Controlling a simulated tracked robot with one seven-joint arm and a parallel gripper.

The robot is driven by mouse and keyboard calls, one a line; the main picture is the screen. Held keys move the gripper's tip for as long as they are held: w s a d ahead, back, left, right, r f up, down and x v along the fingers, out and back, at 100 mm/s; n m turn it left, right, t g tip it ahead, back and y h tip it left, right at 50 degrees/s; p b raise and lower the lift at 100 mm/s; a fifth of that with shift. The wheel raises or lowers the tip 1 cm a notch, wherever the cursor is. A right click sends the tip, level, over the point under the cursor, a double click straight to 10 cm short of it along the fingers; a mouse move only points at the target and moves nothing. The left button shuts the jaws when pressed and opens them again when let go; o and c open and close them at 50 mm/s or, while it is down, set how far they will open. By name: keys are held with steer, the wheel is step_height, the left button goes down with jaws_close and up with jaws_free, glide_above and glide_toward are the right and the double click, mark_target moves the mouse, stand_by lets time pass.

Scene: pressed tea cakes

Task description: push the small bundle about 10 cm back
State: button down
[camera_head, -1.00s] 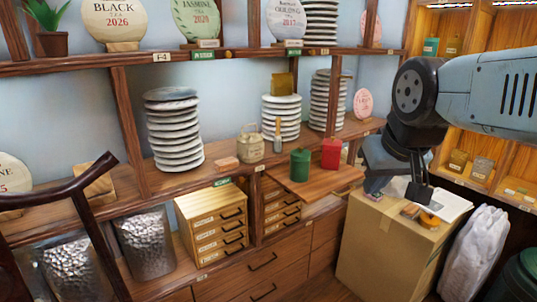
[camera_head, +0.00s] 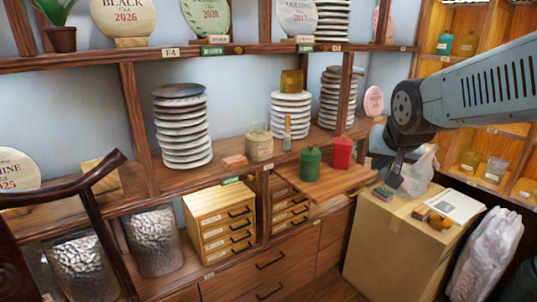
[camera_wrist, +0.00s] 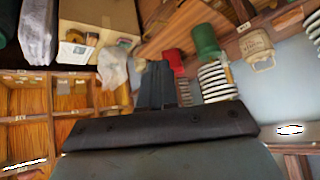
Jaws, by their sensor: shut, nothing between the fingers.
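A small beige bundle (camera_head: 259,146) with a thin handle on top stands upright on the middle shelf, near its front edge. A pink-brown block is to its left, and a plate stack is behind it to the right. The bundle also shows in the wrist view (camera_wrist: 257,47), at upper right. My gripper (camera_head: 394,180) is shut and empty. It hangs at the left edge of the cardboard box, well to the right of the bundle and apart from it. In the wrist view my dark fingers (camera_wrist: 155,85) point up the picture, with nothing between them.
A green tin (camera_head: 310,163) and red tin (camera_head: 341,152) stand on a pull-out board (camera_head: 330,187) between the bundle and my gripper. Plate stacks (camera_head: 181,130) stand on the shelf. A cardboard box (camera_head: 390,240) with small items and a clear bag (camera_head: 420,175) are at right.

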steer(key=w+a+f+m+t, duration=0.2)
steer(key=w+f, duration=0.1)
steer(key=w, duration=0.6)
steer(key=m+t+y, duration=0.5)
steer(key=m+y, duration=0.2)
steer(key=y, duration=0.4)
glide_toward(264, 150)
steer(key=x, duration=0.6)
steer(key=shift+w+a, duration=0.15)
steer(key=shift+w, duration=0.25)
